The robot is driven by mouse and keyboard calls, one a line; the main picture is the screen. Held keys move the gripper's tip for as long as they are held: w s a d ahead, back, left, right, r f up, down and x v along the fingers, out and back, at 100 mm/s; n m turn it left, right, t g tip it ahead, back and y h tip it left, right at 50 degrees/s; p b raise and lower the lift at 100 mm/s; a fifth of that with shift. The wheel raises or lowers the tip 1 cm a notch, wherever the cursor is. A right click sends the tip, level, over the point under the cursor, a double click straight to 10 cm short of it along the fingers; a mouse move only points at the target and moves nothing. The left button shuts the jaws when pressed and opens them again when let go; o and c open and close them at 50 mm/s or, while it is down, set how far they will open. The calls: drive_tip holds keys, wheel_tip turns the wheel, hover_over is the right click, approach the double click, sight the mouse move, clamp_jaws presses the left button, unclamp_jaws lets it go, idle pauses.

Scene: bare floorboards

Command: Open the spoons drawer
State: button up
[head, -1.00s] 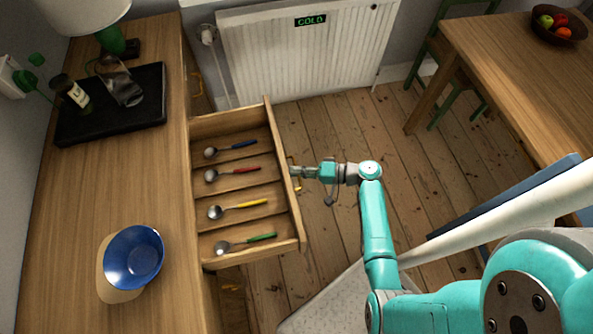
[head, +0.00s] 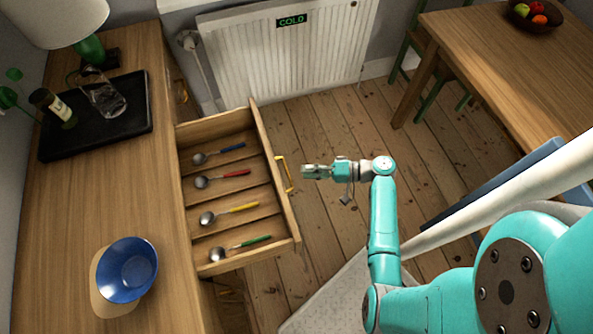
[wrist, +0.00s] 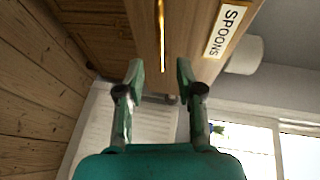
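The spoons drawer (head: 272,180) is pulled out of the wooden cabinet, and several spoons with coloured handles lie in its compartments. Its yellow handle (head: 284,174) is on the front panel, facing my gripper. In the wrist view the drawer front carries a label reading SPOONS (wrist: 226,31), and the handle (wrist: 161,35) shows as a thin bright bar ahead of the fingers. My gripper (head: 304,171) is a short way to the right of the handle, apart from it. In the wrist view my gripper (wrist: 158,75) has its two fingers spread, with nothing between them.
The cabinet top (head: 110,200) holds a blue bowl (head: 127,268), a black tray (head: 100,125) with a bottle and a glass jug, and a lamp. A radiator (head: 285,50) stands at the back. A wooden table (head: 490,60) is at the right.

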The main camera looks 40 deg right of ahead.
drive_tip(key=shift+v, duration=2.45)
